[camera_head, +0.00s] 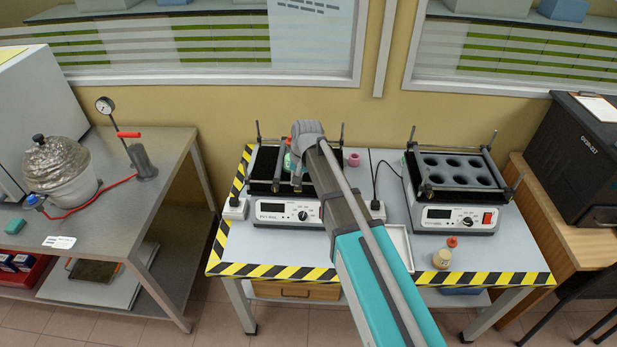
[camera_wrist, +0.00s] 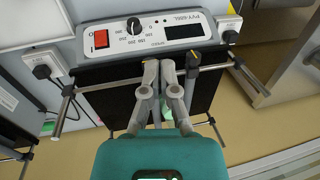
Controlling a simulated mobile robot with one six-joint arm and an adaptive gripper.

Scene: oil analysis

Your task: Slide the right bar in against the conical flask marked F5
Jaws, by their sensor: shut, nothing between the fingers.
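The left shaker (camera_head: 290,213) has a black platform with metal rails around it. My gripper (camera_head: 297,181) is shut and empty, low over this platform. In the wrist view my gripper (camera_wrist: 160,65) points toward the shaker's control panel, its fingertips together over the front rail. A flask with green contents (camera_head: 288,161) shows in part beside my gripper; in the wrist view it (camera_wrist: 168,112) is mostly behind the fingers. Its F5 mark is not readable. A dark clamp (camera_wrist: 192,62) on the front rail is just right of the fingers there. The right bar is not clearly distinguishable; my gripper hides much of this area.
A second shaker (camera_head: 458,215) with a several-hole rack stands at the right. Power plugs (camera_head: 235,208) flank the left shaker.

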